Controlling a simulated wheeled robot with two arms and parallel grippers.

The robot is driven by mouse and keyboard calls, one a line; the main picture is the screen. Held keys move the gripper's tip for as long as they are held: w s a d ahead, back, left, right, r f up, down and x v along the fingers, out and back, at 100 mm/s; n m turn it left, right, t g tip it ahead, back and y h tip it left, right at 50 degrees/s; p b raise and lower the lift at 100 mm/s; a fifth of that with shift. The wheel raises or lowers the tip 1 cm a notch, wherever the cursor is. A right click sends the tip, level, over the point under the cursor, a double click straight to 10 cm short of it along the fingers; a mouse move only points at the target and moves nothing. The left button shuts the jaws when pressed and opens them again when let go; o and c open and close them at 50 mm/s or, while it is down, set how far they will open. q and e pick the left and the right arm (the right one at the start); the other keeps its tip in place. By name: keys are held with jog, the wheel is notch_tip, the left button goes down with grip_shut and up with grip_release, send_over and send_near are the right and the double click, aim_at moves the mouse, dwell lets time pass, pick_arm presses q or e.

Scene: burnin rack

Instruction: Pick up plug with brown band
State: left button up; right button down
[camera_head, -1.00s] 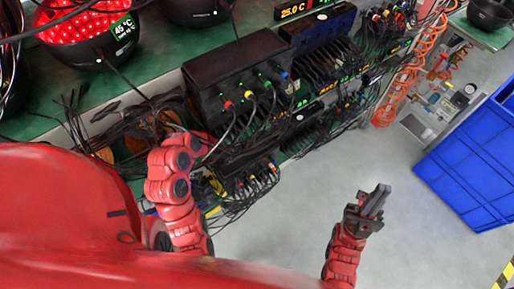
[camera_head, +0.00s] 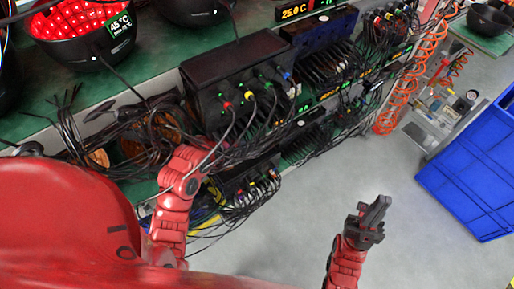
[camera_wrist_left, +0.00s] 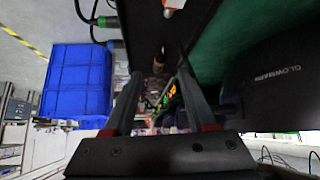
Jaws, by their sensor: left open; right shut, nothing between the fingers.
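Several plugs with coloured bands sit in the front of a black box (camera_head: 225,72) in the head view. Red (camera_head: 228,105), yellow (camera_head: 249,96) and blue (camera_head: 286,75) bands show; I cannot make out a brown one there. In the left wrist view, a small dark plug end with a brownish tint (camera_wrist_left: 158,65) shows between the fingertips of my left gripper (camera_wrist_left: 160,72). The gripper is open, and I cannot tell if it touches the plug. In the head view the left gripper's fingers are hidden near the cables. My right gripper (camera_head: 376,207) is shut and empty over the floor.
Loose black cables (camera_head: 105,135) crowd the green shelf left of the box. A second box (camera_head: 320,35) with cables stands to its right. An orange coiled hose (camera_head: 405,85) hangs farther right. A blue crate (camera_head: 475,170) stands at right. Floor around the right gripper is clear.

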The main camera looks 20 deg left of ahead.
aim_at(256, 150)
pick_arm(q)
jog(key=shift+p+x, duration=0.3)
jog(key=shift+x, duration=1.25)
grip_shut()
